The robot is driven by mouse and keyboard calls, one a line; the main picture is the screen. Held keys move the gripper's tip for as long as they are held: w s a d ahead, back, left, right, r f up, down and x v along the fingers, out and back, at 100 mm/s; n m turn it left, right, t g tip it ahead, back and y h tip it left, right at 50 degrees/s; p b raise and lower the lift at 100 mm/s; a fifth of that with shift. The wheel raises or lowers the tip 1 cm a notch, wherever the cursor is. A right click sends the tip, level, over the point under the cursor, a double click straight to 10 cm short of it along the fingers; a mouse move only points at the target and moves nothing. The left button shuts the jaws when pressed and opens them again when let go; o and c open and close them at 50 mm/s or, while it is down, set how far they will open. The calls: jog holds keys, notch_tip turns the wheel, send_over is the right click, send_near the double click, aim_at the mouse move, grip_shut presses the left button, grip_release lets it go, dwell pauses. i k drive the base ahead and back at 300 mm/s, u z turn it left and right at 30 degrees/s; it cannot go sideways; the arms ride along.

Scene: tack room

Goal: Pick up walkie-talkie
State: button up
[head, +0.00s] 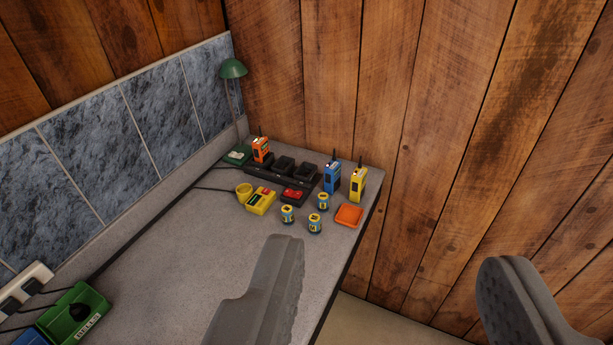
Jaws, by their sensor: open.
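Three walkie-talkies stand at the far end of the grey counter. An orange walkie-talkie (261,149) sits in the left part of a black charger (290,173). A blue walkie-talkie (331,178) and a yellow walkie-talkie (358,183) stand upright to the right of the charger, side by side, near the counter's right edge. My gripper (400,290) is open and empty in the foreground, its two grey fingers wide apart. The left finger shows over the counter and the right one against the wooden wall. The walkie-talkies are apart from and beyond the fingers.
In front of the charger are several small blue-and-yellow cylinders (288,214), a yellow device (261,201) and an orange tray (349,215). A green lamp (233,69) stands at the back corner. A green device (76,314) is at lower left. The counter's middle (175,245) is clear.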

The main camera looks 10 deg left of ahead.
aim_at(358, 189)
jog(key=k, duration=0.35)
jog(key=z, duration=0.65)
jog(key=i, duration=2.2)
jog(key=u, duration=0.75)
